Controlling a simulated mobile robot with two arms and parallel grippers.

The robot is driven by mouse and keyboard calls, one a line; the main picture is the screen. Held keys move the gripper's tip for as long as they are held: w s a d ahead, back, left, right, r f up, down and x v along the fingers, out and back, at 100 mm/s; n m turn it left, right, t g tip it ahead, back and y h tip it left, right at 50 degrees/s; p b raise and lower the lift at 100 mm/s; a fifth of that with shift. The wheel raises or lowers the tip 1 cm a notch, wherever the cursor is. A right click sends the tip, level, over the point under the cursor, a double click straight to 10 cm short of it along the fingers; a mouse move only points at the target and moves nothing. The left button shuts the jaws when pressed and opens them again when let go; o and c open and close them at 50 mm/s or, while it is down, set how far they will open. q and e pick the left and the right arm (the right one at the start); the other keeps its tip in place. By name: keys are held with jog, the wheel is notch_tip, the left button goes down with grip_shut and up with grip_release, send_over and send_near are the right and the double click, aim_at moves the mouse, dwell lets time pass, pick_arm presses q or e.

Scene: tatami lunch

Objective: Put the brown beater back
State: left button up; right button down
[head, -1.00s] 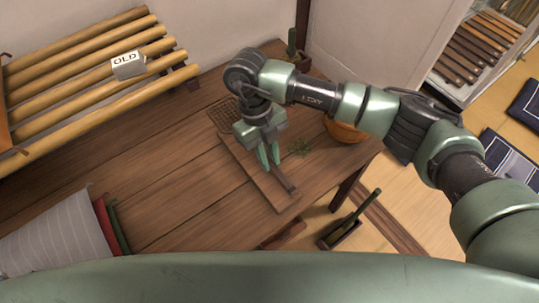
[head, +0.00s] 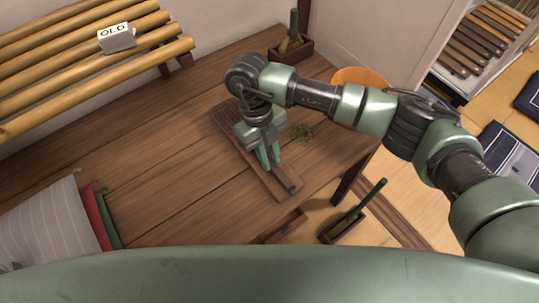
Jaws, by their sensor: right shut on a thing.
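My right gripper (head: 270,160) is low over a long wooden board (head: 232,128) on the low table. Its green fingers are shut on the brown beater (head: 286,182), a dark brown stick pointing toward the board's near end. The fingers hide part of it, and I cannot tell whether it touches the board. The board's far part has a grid-like surface. My left gripper is not in view.
Dark boxes with green-handled tools stand at the back (head: 305,49) and below the table's near edge (head: 331,237). A slatted bamboo rack (head: 60,80) bears an OLD block (head: 116,39).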

jog(key=c, duration=1.3)
grip_release()
